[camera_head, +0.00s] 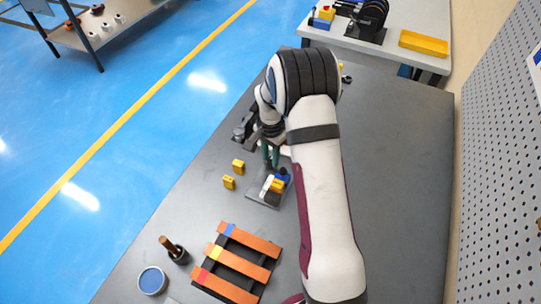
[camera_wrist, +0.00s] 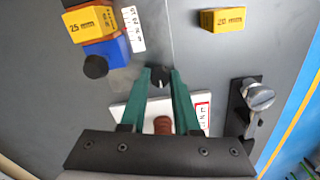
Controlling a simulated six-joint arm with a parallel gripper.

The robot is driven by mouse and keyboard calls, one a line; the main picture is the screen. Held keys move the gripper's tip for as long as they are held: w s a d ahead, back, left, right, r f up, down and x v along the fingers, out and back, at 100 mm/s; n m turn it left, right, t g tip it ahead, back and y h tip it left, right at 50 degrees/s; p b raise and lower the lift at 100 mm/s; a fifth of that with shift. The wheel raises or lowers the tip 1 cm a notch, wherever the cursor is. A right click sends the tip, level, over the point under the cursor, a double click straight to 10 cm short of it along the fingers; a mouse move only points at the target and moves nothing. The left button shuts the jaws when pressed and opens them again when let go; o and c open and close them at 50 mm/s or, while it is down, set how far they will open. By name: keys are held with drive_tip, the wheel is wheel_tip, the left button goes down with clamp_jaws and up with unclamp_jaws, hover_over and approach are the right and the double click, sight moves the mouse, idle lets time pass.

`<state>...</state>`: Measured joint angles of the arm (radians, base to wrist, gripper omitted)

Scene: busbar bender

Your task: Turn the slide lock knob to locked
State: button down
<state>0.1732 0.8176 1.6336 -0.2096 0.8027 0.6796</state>
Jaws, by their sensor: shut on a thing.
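The slide lock knob, a small round black knob (camera_wrist: 160,82) with a white pointer mark, shows in the wrist view between my fingertips. My gripper (camera_wrist: 161,75) has two green fingers that close in on the knob from both sides. A white plate (camera_wrist: 122,113) with a red-edged label (camera_wrist: 203,115) lies under the fingers, and its lettering is too small to read. A brown round-headed part (camera_wrist: 163,125) stands between the fingers nearer the palm. In the head view my gripper (camera_head: 270,157) is over the bender, and my arm hides much of it.
In the wrist view, a yellow block marked 25 (camera_wrist: 90,25) sits by a blue block (camera_wrist: 108,50) and a black knob (camera_wrist: 95,66). A yellow block marked 20 (camera_wrist: 222,19) and a silver-headed bolt (camera_wrist: 258,95) are at right. Orange bars (camera_head: 245,245) lie on the near table.

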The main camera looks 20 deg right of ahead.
sight(270, 160)
drive_tip(key=c, duration=0.6)
unclamp_jaws()
drive_tip(key=shift+c, duration=0.2)
drive_tip(key=shift+r, duration=0.15)
wheel_tip(270, 160, up, 16)
drive_tip(key=shift+f, duration=0.2)
